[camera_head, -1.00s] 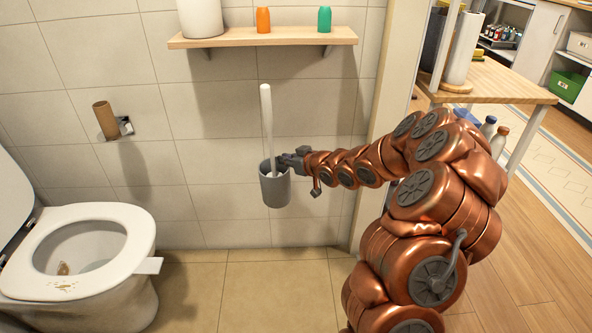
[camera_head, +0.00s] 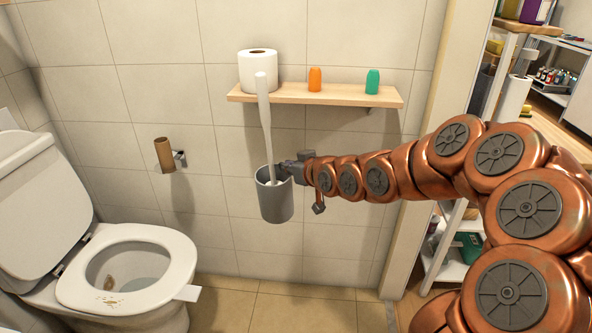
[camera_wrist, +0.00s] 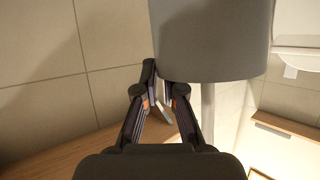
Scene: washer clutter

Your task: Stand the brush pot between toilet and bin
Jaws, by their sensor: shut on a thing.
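The brush pot (camera_head: 275,203) is a grey cylinder with a white-handled brush (camera_head: 265,115) standing in it, leaning slightly. My gripper (camera_head: 281,171) is shut on the pot's upper right side and holds it in the air in front of the tiled wall. In the wrist view, my gripper (camera_wrist: 167,90) meets the edge of the grey pot (camera_wrist: 210,40); the contact is partly hidden by the fingers. The white toilet (camera_head: 182,265) stands at the lower left, its lid up and its bowl stained. No bin is visible.
A wooden shelf (camera_head: 330,97) carries a paper roll (camera_head: 258,68), an orange item (camera_head: 315,79) and a green item (camera_head: 372,81) close behind the brush handle. An empty cardboard roll (camera_head: 164,154) sticks out from the wall. Beige floor (camera_head: 265,310) shows clear below the pot.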

